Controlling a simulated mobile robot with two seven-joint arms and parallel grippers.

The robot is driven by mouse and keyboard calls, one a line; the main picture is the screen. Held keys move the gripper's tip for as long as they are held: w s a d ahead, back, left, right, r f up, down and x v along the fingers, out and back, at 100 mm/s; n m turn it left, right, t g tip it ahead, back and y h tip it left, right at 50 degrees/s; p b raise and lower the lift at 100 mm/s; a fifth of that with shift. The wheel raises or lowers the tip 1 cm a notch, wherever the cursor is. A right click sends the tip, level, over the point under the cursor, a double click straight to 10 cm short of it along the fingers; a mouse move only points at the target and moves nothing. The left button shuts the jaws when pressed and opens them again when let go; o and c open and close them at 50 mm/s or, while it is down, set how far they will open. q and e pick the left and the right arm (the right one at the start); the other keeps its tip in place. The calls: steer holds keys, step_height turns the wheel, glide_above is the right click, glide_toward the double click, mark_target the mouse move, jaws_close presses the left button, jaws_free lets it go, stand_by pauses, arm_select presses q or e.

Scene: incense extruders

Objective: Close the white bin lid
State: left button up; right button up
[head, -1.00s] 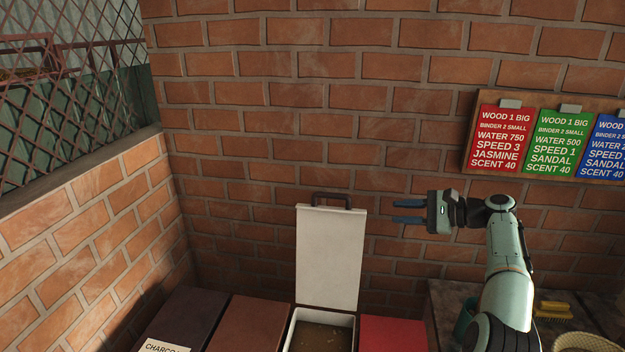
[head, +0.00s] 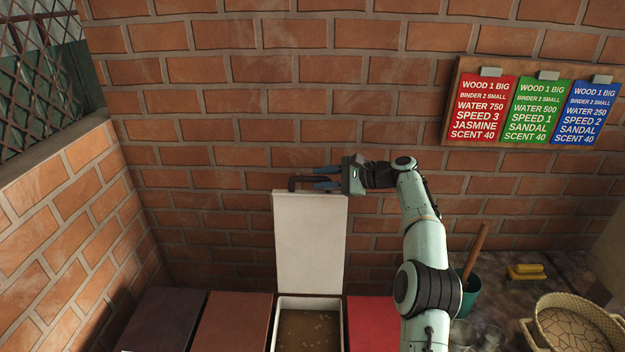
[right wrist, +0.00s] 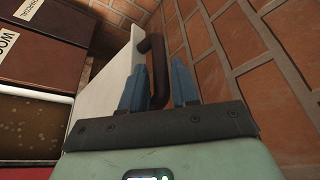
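The white bin (head: 342,318) stands open in a row of bins, with brown contents inside. Its white lid (head: 311,243) stands upright at the back, against the brick wall; it also shows in the right wrist view (right wrist: 100,88). A dark handle (head: 293,182) sits on the lid's top edge. My right gripper (head: 318,177) is at the handle, coming from the right. In the right wrist view its blue fingers (right wrist: 157,86) are apart, with the handle (right wrist: 158,62) between them; I cannot tell whether they touch it. My left gripper is not in view.
A dark bin (head: 165,318) and a brown bin (head: 232,322) stand left of the white bin, a red bin (head: 372,318) right of it. The counter at right holds a teal pot (head: 470,295), a yellow brush (head: 526,271) and a woven basket (head: 612,325). Three recipe cards hang above.

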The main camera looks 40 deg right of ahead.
steer(key=shift+x, duration=1.6)
jaws_close()
